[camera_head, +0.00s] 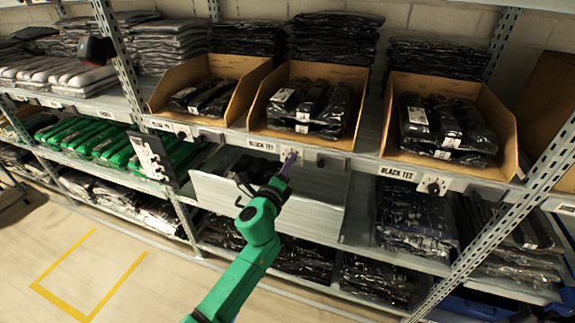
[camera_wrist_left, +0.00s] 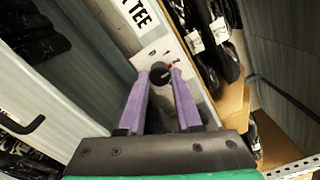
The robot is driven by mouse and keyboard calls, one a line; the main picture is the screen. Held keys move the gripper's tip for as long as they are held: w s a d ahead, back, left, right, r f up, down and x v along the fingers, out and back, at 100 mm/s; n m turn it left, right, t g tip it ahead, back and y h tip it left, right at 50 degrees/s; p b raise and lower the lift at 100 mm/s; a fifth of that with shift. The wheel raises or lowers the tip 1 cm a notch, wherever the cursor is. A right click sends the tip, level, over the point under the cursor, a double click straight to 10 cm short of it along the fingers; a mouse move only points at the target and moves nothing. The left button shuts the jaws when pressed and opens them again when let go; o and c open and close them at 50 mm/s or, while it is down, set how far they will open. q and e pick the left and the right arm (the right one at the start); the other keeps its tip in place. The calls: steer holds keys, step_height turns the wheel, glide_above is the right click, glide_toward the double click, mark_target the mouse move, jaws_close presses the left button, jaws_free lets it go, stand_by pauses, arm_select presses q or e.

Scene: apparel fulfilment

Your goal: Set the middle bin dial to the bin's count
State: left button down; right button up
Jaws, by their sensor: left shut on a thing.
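The middle bin (camera_head: 264,101) is an open cardboard bin on the shelf and holds several black tees in clear bags with white labels. Its dial plate (camera_head: 312,157) is on the shelf edge below it, beside a "BLACK TEE" label (camera_head: 263,146). My left gripper (camera_head: 289,157) reaches up to this plate from below. In the left wrist view its purple fingers are closed on the sides of the dark round dial (camera_wrist_left: 160,73). A small red mark shows near the dial; the setting is too small to read. My right gripper is not in view.
A left bin (camera_head: 163,91) and a right bin (camera_head: 505,131) hold more black bagged tees. The right one has its own dial (camera_head: 433,186). Slotted steel posts (camera_head: 497,222) stand at the sides.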

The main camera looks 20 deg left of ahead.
arm_select(q)
steer(key=c, duration=0.6)
jaws_free()
steer(key=s+b, duration=0.1)
steer(key=s, duration=1.3)
steer(key=shift+s+a+b, duration=0.3)
steer(key=shift+a, duration=0.15)
